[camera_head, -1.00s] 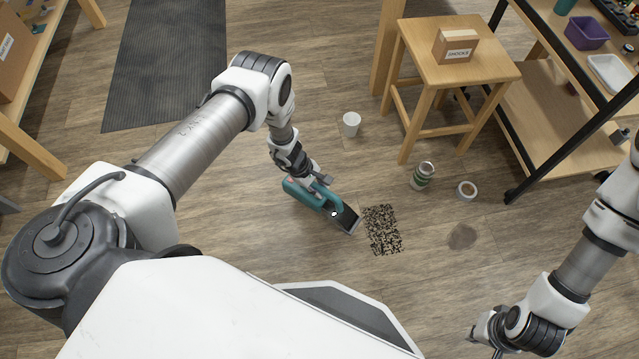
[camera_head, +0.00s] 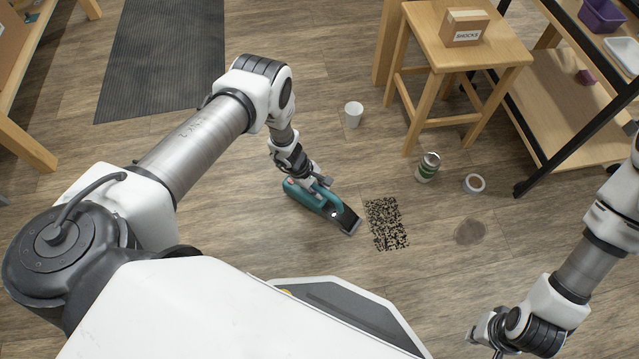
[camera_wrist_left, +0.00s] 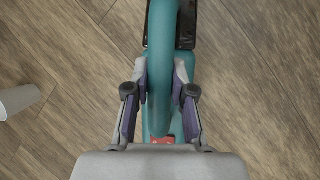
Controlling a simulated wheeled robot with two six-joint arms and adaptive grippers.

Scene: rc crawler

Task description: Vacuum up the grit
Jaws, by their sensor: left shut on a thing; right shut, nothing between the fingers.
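A patch of dark grit (camera_head: 386,223) lies on the wooden floor in the head view. My left gripper (camera_head: 318,187) is shut on the handle of a teal handheld vacuum (camera_head: 308,196). The vacuum's dark nozzle (camera_head: 347,220) points right and lies just left of the grit, at or near the floor. In the left wrist view the fingers (camera_wrist_left: 160,95) sit on both sides of the teal handle (camera_wrist_left: 161,60). My right gripper (camera_head: 492,340) is at the lower right, far from the grit; it is shut and empty, partly hidden by its wrist.
A wooden stool (camera_head: 490,52) holds a labelled box (camera_head: 464,27). A shelf cart (camera_head: 565,110) stands right.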

